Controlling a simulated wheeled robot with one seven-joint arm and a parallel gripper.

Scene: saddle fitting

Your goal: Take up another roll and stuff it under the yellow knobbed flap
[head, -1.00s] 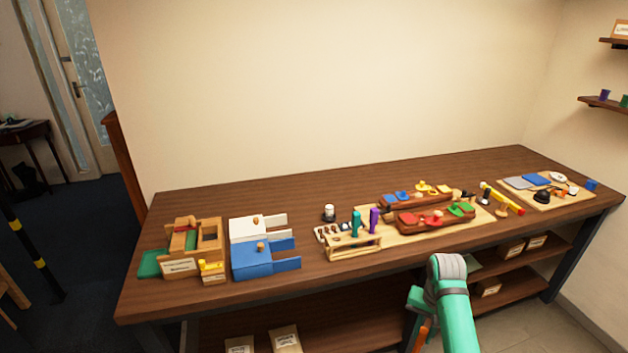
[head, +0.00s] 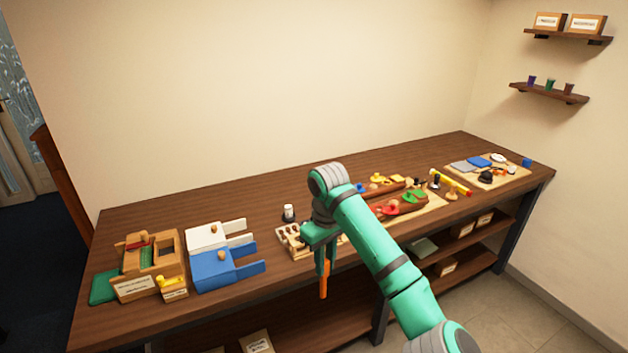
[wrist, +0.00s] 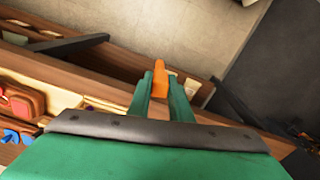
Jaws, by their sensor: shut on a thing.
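My gripper (head: 323,270) points down at the table's front edge, shut on a narrow orange piece (head: 324,284). The wrist view shows this orange piece (wrist: 160,76) between the green fingertips (wrist: 160,92); I cannot tell whether it is a roll. Two brown padded blocks lie right of my arm. A yellow flap (head: 377,179) with a knob shows at the back block; my arm covers part of this area.
White (head: 208,235) and blue (head: 212,270) boxes and a wooden box (head: 160,260) stand at the left. A small white-topped jar (head: 288,212) stands behind the rack. A yellow and red bar (head: 450,181) and a tool board (head: 510,176) lie right. The back of the table is clear.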

